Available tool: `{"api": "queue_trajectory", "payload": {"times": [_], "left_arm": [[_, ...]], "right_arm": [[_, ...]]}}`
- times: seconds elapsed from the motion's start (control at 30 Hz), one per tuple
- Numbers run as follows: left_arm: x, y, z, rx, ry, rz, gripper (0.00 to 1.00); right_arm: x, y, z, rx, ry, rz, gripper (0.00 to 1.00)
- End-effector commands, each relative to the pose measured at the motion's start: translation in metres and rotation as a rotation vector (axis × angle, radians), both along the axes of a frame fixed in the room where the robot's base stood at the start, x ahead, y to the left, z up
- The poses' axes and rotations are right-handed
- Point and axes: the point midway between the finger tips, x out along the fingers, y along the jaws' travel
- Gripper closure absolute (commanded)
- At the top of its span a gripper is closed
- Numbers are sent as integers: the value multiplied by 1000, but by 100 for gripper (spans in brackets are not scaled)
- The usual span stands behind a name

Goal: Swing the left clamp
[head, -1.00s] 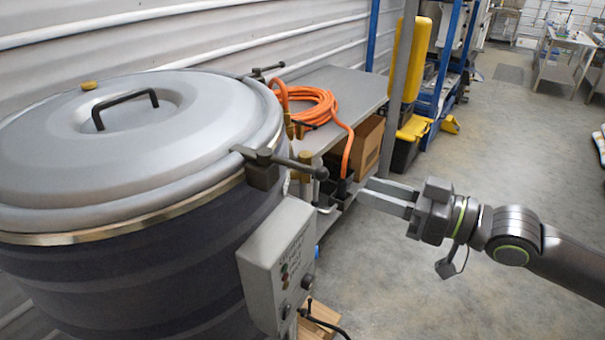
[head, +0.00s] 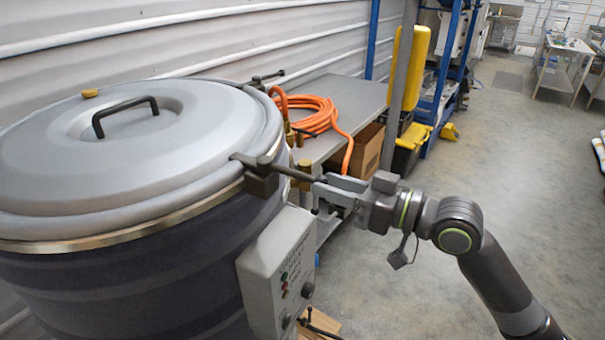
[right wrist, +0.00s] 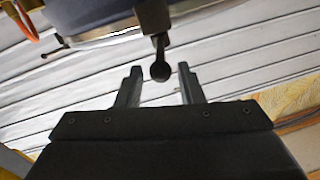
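A large dark drum hopper (head: 130,290) with a grey domed lid (head: 60,150) fills the left of the head view. A dark clamp (head: 262,180) sits on the rim at the side nearest my right arm, its handle pointing right. Its handle also shows in the right wrist view (right wrist: 158,45), ending in a ball. My right gripper (head: 322,190) is at the handle's end. In the right wrist view the right gripper (right wrist: 160,82) is open, the ball between its fingers with a gap on each side. A second clamp (head: 265,77) is on the far rim. My left gripper is not in view.
A control box (head: 275,270) hangs on the drum below the near clamp. A grey bench (head: 350,95) behind holds a coiled orange hose (head: 318,115), with a cardboard box (head: 367,150) underneath. The floor (head: 500,200) at the right is clear.

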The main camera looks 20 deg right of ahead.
Motion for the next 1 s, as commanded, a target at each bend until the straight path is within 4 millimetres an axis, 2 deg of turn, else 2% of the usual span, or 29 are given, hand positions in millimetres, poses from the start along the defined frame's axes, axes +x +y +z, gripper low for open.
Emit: {"api": "queue_trajectory", "payload": {"times": [0.5, 1.0], "left_arm": [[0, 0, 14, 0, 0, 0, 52], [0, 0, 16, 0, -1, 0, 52]], "right_arm": [[35, 34, 2, 3, 0, 0, 66], [43, 42, 0, -1, 1, 0, 66]]}}
